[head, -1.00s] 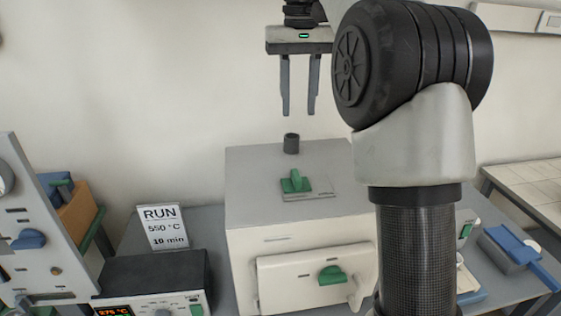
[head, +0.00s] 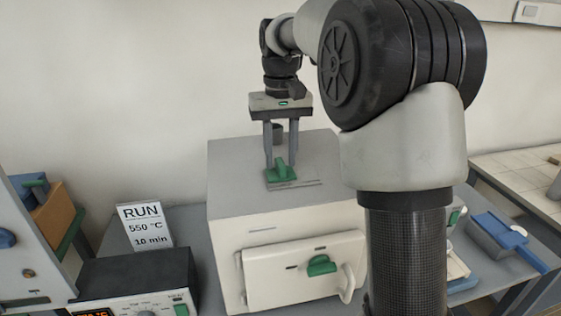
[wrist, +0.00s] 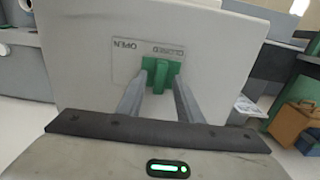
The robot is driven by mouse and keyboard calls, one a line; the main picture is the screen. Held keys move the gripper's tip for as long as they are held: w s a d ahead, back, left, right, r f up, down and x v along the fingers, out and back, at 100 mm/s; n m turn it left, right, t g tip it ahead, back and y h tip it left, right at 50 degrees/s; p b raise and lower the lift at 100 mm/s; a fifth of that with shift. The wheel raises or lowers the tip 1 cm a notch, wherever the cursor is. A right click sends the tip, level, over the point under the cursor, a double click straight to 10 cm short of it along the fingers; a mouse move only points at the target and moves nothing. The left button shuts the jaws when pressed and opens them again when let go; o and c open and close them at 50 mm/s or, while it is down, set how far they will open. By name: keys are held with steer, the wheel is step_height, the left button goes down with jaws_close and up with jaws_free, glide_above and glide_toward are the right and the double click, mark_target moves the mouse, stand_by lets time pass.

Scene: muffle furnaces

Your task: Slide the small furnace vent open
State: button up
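The small furnace (head: 320,160) is a pale box with a grey top. Its green vent slider (head: 281,174) with a raised tab sits on the top plate, at the plate's left end in the head view. In the wrist view the slider (wrist: 162,72) is at the end of the plate marked CLOSED, with OPEN (wrist: 124,45) at the other end. My gripper (head: 281,163) points down over the vent, fingers apart, one on each side of the tab. It also shows in the wrist view (wrist: 161,85). Whether either finger touches the tab cannot be told.
The furnace door (head: 305,272) has a green latch. A RUN card (head: 145,225) and a control box (head: 135,285) stand left. A blue tool (head: 508,240) lies on the right.

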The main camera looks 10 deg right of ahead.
steer(key=shift+f, duration=0.5)
jaws_close()
steer(key=d+p, duration=0.2)
steer(key=d, duration=0.3)
steer(key=shift+r, duration=0.15)
steer(key=shift+d, duration=0.2)
jaws_free()
steer(key=shift+d, duration=0.15)
